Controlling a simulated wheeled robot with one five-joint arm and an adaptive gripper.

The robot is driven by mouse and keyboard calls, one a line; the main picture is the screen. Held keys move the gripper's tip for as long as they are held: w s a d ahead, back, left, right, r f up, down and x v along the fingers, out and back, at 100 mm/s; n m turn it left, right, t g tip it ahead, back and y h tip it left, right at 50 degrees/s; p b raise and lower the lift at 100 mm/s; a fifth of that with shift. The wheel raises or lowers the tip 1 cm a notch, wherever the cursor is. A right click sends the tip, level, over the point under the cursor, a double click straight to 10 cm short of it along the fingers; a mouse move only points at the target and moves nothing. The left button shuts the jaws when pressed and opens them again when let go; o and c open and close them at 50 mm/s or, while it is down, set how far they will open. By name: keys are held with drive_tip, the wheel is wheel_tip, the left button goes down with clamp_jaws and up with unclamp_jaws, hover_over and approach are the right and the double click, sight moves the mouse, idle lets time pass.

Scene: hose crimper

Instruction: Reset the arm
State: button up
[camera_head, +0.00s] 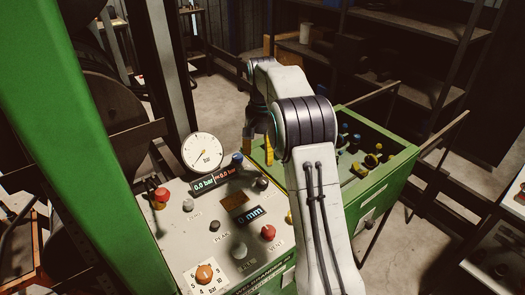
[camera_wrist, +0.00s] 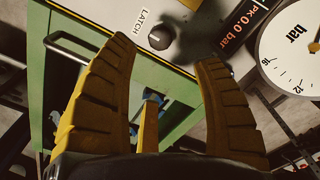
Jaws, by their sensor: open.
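My arm (camera_head: 322,215) rises from the bottom of the head view, bends at the top and hangs my gripper (camera_head: 260,148) down behind the control panel (camera_head: 187,240). Part of the gripper is hidden by the arm. In the wrist view my gripper (camera_wrist: 166,52) has its two yellow fingers wide apart, with nothing held between them. The black LATCH knob (camera_wrist: 161,37) appears near the gap between the fingertips; I cannot tell its distance. The white pressure gauge (camera_head: 203,153) stands at the panel's back edge, and it also shows in the wrist view (camera_wrist: 295,62).
The panel carries a red mushroom button (camera_head: 161,195), a red VENT knob (camera_head: 268,232), an orange-red dial (camera_head: 204,273) and a 0 mm display (camera_head: 249,215). A green bin (camera_head: 397,165) with small parts stands right of my arm. A green post (camera_head: 75,130) rises at left.

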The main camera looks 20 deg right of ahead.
sight(264, 188)
idle(0.6)
